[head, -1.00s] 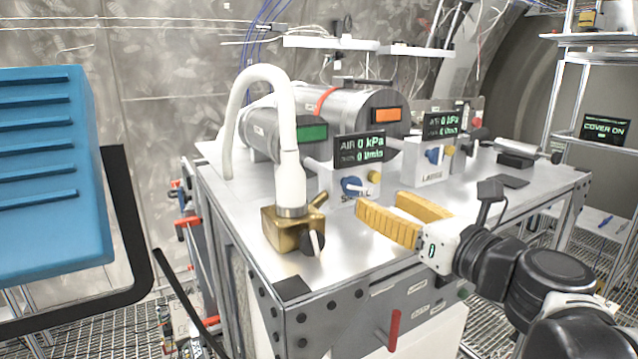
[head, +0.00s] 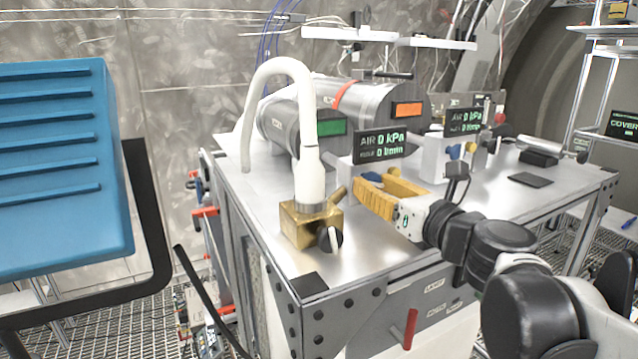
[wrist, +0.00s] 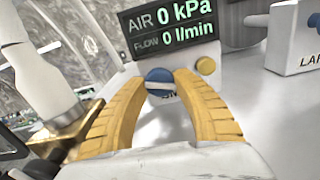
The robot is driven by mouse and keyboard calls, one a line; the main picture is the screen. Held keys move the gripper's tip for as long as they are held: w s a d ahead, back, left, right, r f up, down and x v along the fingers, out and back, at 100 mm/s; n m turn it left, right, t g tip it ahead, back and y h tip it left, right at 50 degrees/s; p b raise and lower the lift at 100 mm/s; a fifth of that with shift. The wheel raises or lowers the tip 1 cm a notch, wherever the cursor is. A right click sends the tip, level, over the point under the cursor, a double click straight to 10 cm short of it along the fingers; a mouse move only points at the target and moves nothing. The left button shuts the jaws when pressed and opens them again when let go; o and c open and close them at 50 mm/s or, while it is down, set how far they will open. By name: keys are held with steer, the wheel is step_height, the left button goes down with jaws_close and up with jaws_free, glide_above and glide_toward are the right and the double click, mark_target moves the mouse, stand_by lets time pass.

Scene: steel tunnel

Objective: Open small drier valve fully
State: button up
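The small drier valve is a round blue knob (wrist: 160,82) with a pale bar across it, on the front of a white box. In the wrist view it lies between and just beyond my gripper's two yellow fingertips (wrist: 165,78), which are apart. I cannot tell whether they touch it. In the head view my gripper (head: 375,192) is in front of the white box (head: 342,180) and hides most of the knob. The display (wrist: 168,30) above it reads AIR 0 kPa and 0 l/min. The label under the knob is mostly covered by my fingers.
A brass block with a black-and-white handle (head: 330,238) and a white hose (head: 309,176) stands left of my gripper. A yellow knob (wrist: 206,66) sits right of the blue one. The large drier box (head: 440,160) stands further right.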

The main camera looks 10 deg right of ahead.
stand_by(0.4)
steer(key=n, duration=0.5)
steer(key=shift+n, duration=0.3)
steer(key=n, duration=0.5)
steer(key=shift+d+r+n, duration=0.1)
steer(key=shift+n, duration=0.2)
steer(key=n, duration=1)
steer(key=shift+w+r, duration=0.1)
steer(key=shift+r, duration=0.05)
steer(key=shift+n, duration=0.4)
steer(key=o, duration=1.2)
steer(key=shift+w, duration=0.1)
